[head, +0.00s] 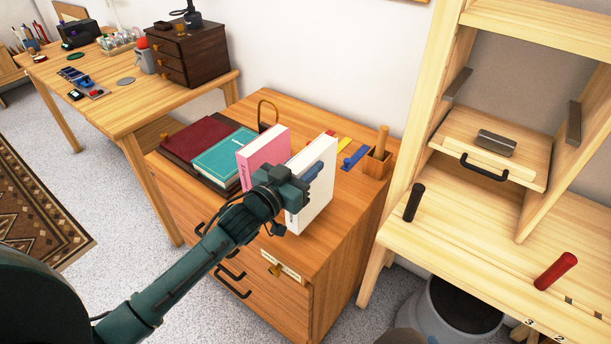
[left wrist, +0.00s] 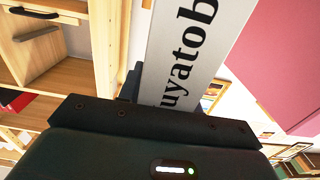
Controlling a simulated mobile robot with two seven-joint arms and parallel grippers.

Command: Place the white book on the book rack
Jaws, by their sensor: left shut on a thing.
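The white book (head: 321,188) is upright at the front right of the wooden drawer cabinet (head: 318,262). My left gripper (head: 299,185) is shut on it from the spine side. I cannot tell whether its bottom edge touches the cabinet top. In the left wrist view the white spine (left wrist: 197,45) with black letters runs up from the gripper. A pink book (head: 263,152) stands upright just left of the white one, and it also shows in the left wrist view (left wrist: 282,62). A bronze loop (head: 267,104), perhaps part of the book rack, rises behind the pink book. The rack's base is hidden.
A teal book (head: 222,155) and a dark red book (head: 198,138) lie flat at left. A wooden pen holder (head: 376,163) stands at the back right beside a blue item (head: 354,158). A light wooden shelf desk (head: 460,222) is close on the right, with a grey bin (head: 425,308) below.

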